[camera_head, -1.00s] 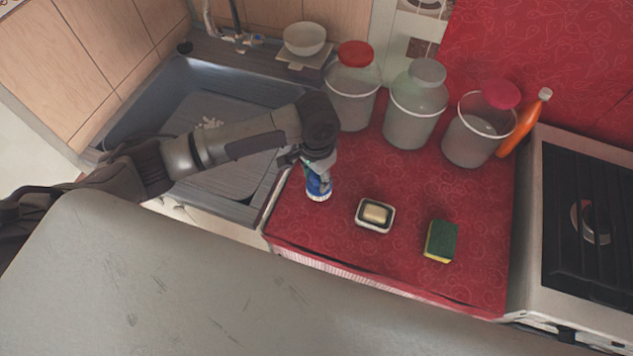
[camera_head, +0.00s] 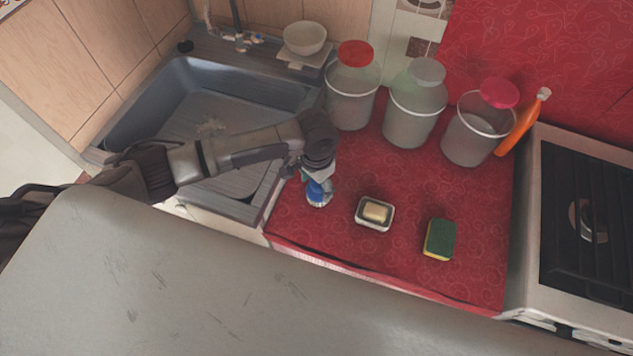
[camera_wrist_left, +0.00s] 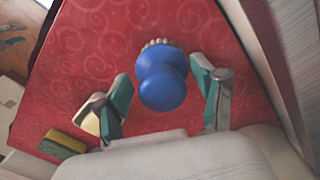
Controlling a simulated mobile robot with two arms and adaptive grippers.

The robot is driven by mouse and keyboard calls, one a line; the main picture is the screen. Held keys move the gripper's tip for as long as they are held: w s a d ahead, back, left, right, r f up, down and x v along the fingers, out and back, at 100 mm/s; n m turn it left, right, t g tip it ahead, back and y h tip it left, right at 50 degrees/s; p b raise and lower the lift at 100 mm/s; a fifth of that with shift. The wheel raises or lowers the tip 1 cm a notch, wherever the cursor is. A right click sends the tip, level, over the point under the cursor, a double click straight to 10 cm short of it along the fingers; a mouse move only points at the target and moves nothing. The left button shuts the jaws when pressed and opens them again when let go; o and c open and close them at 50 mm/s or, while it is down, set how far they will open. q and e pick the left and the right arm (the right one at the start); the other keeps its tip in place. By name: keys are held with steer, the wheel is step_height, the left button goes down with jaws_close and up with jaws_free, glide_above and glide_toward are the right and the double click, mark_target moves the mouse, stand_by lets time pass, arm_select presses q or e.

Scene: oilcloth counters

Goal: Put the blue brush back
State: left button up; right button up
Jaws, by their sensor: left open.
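The blue brush (camera_head: 317,193) stands on the red oilcloth counter (camera_head: 385,262) near the sink's right edge. In the left wrist view the brush (camera_wrist_left: 162,82) shows its round blue knob, with pale bristles at its far side. My left gripper (camera_head: 318,178) is over the brush in the head view. In the left wrist view its green-padded fingers (camera_wrist_left: 162,98) are open, one on each side of the knob, with gaps showing. My right gripper is not in view.
A soap dish with soap (camera_head: 375,213) and a green-yellow sponge (camera_head: 439,240) lie to the right. Several lidded containers (camera_head: 413,112) and an orange bottle (camera_head: 522,125) stand behind. The sink (camera_head: 130,120) is left, the stove (camera_head: 580,220) right.

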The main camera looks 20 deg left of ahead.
arm_select(q)
steer(key=shift+r, duration=0.1)
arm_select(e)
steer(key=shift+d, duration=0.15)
arm_select(q)
steer(key=shift+r, duration=0.35)
step_height(320, 180, up, 11)
steer(key=shift+r+b, duration=0.2)
steer(key=shift+b, duration=0.25)
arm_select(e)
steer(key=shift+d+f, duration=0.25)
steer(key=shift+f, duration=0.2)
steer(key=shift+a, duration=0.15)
